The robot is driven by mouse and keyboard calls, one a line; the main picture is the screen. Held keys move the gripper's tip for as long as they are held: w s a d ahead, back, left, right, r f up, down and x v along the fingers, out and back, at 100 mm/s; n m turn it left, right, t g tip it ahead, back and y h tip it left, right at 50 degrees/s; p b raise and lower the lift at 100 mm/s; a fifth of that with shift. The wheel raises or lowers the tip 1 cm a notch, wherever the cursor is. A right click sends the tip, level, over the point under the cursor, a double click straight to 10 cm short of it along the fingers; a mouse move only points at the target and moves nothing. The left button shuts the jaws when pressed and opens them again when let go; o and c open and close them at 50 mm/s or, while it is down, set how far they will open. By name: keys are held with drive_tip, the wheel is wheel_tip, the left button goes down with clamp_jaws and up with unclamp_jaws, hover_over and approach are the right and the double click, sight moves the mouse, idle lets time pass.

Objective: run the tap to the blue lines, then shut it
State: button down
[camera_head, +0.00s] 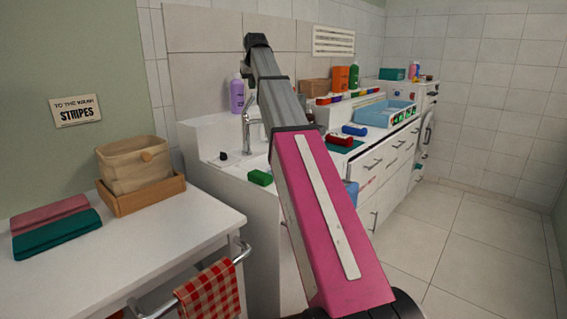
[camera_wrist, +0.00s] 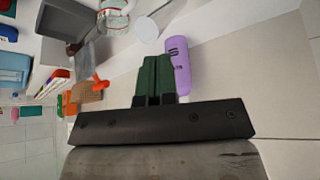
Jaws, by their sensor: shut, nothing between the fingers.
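A chrome tap (camera_head: 247,122) stands at the white sink unit (camera_head: 205,135) in the head view, partly behind my arm. In the wrist view, which is turned on its side, my gripper (camera_wrist: 156,60) has its dark green fingers together with nothing between them. A purple bottle (camera_head: 237,96) stands by the back wall; it also shows just beside my fingertips in the wrist view (camera_wrist: 180,66). A clear vessel with red marking (camera_wrist: 113,16) is at the top of the wrist view, cut off by the edge. An orange-red cross-shaped part (camera_wrist: 100,82) lies left of my fingers. No blue lines can be made out.
A green block (camera_head: 260,177) and a small black knob (camera_head: 222,156) are on the sink unit's front. Red and blue cylinders and a blue tray (camera_head: 385,113) lie farther along the counter. A side table (camera_head: 150,240) with a basket (camera_head: 133,165) stands left. The right floor is clear.

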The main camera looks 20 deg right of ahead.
sight(253, 94)
drive_tip(key=shift+f, duration=0.1)
wheel_tip(253, 94, down, 6)
drive_tip(key=shift+f, duration=0.25)
drive_tip(key=shift+r, duration=3.65)
drive_tip(key=shift+s, duration=0.1)
